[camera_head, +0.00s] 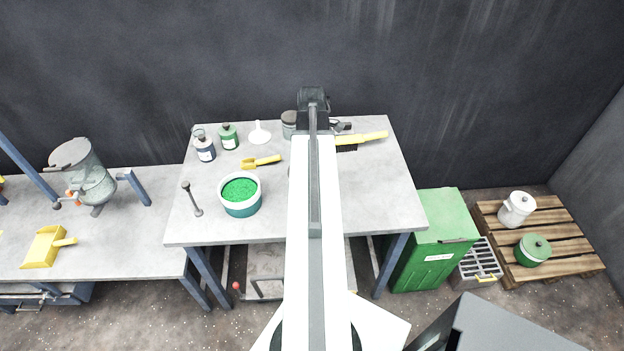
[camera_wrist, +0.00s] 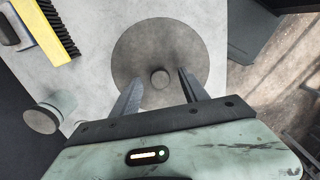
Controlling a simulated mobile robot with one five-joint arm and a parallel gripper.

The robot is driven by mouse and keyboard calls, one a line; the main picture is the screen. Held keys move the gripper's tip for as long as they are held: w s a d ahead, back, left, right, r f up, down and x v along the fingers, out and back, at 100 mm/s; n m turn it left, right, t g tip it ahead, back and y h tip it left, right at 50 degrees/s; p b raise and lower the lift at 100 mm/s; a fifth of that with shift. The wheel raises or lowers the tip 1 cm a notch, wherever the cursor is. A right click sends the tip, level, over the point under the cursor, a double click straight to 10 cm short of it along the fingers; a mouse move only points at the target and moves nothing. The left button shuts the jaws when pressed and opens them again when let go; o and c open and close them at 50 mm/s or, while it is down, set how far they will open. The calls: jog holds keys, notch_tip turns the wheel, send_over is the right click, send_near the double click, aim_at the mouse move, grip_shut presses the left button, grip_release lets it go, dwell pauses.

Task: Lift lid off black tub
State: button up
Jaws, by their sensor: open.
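A round, dark grey lid (camera_wrist: 135,50) with a small knob (camera_wrist: 160,78) at its middle lies below my gripper in the wrist view. My gripper (camera_wrist: 160,75) is open, its two fingers on either side of the knob with space between. I cannot tell how far the fingertips are above the lid. The tub's walls are hidden under the lid in the wrist view. In the head view my arm covers most of the lidded tub; only a sliver shows at its left edge.
On the table (camera_head: 390,205) stand a teal bowl of green granules (camera_head: 240,207), a yellow scoop (camera_head: 262,161), bottles, a white funnel (camera_head: 259,133) and a grey-lidded jar (camera_head: 289,120). A yellow brush (camera_head: 365,137) lies at the back right. The table's right side is clear.

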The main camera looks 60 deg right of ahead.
jog(key=shift+f, duration=0.25)
jog(key=shift+c, duration=0.3)
grip_shut()
jog(key=shift+r+p, duration=0.15)
jog(key=shift+p, duration=0.15)
notch_tip(320, 180, up, 13)
jog(key=p, duration=1.2)
jog(key=shift+p, duration=0.4)
jog(key=shift+f, duration=0.2)
